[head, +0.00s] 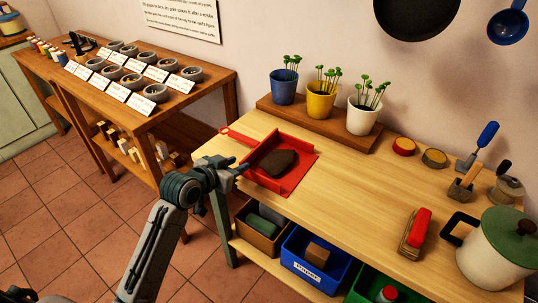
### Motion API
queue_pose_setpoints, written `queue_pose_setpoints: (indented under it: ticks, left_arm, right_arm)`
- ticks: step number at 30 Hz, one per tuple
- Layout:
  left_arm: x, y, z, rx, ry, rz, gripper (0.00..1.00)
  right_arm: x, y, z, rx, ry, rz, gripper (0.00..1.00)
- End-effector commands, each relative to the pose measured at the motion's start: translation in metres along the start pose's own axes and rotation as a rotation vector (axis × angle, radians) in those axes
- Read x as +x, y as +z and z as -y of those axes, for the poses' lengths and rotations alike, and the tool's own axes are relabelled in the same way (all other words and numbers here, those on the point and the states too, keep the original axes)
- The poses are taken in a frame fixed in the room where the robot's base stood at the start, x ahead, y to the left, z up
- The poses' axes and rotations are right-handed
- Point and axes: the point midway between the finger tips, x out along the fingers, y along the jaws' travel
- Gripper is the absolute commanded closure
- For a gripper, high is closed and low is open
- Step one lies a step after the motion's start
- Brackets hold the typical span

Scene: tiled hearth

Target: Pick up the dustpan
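The red dustpan (302,154) lies on the left part of the light wooden workbench (350,207). Its handle points to the back left, towards the bench's left edge. A dark brown lump (278,163) lies in the pan. My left gripper (240,167) is at the bench's left edge, just left of the pan and in front of the handle. Its fingers look apart, with nothing seen between them. In this view it comes very near the pan's left side; I cannot tell whether they touch. My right gripper is not in view.
Three potted seedlings (321,104) stand on a raised board behind the dustpan. A red-topped brush (416,230), a green-lidded pot (497,250) and hand tools are at the right. Bins, including a blue one (318,272), sit below. Another table (150,121) holds several bowls.

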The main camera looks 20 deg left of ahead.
Motion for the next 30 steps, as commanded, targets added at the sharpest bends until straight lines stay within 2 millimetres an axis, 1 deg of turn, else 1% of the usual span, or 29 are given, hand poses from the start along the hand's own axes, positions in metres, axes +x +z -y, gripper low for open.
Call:
queue_pose_setpoints:
  ticks: [1, 3, 8, 14, 18, 21, 26, 27, 29, 30]
  left_arm:
    - [0.008, -0.001, 0.001, -0.003, -0.001, 0.001, 0.67]
    - [0.016, -0.001, 0.001, -0.001, -0.001, 0.001, 0.67]
    - [0.026, -0.001, 0.001, -0.001, -0.001, 0.002, 0.67]
    - [0.054, -0.009, 0.005, -0.003, -0.001, 0.002, 0.67]
    - [0.070, -0.006, 0.005, -0.002, -0.001, 0.003, 0.67]
    - [0.074, -0.005, 0.005, 0.001, -0.002, 0.002, 0.67]
    - [0.074, -0.005, 0.005, 0.001, -0.002, 0.002, 0.67]
    - [0.074, -0.005, 0.005, 0.001, -0.002, 0.002, 0.69]
    - [0.074, -0.005, 0.005, 0.001, -0.002, 0.002, 0.81]
    - [0.074, -0.005, 0.005, 0.001, -0.002, 0.002, 0.89]
  right_arm:
    - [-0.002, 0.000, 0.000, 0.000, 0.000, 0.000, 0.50]
    - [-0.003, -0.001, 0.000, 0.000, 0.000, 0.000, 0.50]
    - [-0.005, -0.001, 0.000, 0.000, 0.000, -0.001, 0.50]
    - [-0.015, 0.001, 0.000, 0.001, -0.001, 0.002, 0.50]
    - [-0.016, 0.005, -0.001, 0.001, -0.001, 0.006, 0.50]
    - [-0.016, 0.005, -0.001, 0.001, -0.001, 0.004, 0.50]
    - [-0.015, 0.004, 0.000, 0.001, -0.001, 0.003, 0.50]
    - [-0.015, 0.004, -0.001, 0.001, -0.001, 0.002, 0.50]
    - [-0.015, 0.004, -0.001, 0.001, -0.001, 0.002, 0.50]
    - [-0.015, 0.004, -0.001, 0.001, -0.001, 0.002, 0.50]
